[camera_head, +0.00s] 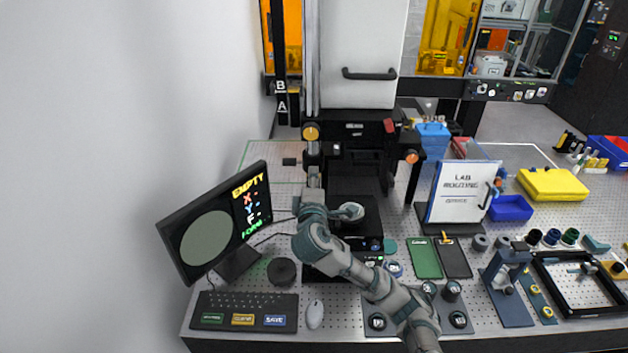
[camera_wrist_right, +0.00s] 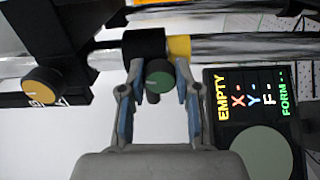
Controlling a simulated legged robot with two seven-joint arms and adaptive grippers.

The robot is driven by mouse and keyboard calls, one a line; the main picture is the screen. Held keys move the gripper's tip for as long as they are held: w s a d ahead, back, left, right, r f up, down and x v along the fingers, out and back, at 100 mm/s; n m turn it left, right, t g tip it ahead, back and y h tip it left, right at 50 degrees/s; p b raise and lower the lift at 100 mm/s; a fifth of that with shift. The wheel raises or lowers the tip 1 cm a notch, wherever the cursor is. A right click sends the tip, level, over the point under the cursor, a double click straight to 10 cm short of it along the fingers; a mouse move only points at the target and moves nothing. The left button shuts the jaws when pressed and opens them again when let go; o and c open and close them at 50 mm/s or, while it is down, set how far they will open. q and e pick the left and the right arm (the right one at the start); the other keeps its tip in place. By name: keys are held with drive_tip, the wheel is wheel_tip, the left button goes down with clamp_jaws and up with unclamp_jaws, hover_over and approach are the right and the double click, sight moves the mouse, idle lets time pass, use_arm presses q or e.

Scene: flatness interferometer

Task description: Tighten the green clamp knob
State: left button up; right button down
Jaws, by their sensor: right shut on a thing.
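The green clamp knob (camera_wrist_right: 159,76) shows in the right wrist view, a dark green round knob on a black clamp block (camera_wrist_right: 144,46). The block sits around a silver column (camera_wrist_right: 216,46), with a yellow band beside it. My right gripper (camera_wrist_right: 159,82) has a finger on each side of the knob and is shut on it. In the head view my right arm reaches up from the lower right, and the right gripper (camera_head: 314,184) is at the column left of the instrument. The knob is hidden there. My left gripper is not in view.
A monitor (camera_head: 215,222) reading EMPTY stands left of my right arm, with a keyboard (camera_head: 246,311) and mouse (camera_head: 315,314) in front. An orange knob (camera_head: 311,132) sits higher on the column.

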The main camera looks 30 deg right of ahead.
drive_tip(key=shift+n, duration=1)
drive_tip(key=c, duration=1)
unclamp_jaws()
drive_tip(key=shift+f, duration=0.1)
drive_tip(key=shift+o, duration=1)
drive_tip(key=shift+w+a, duration=0.1)
drive_tip(key=shift+w, duration=0.05)
drive_tip(key=v, duration=1.2)
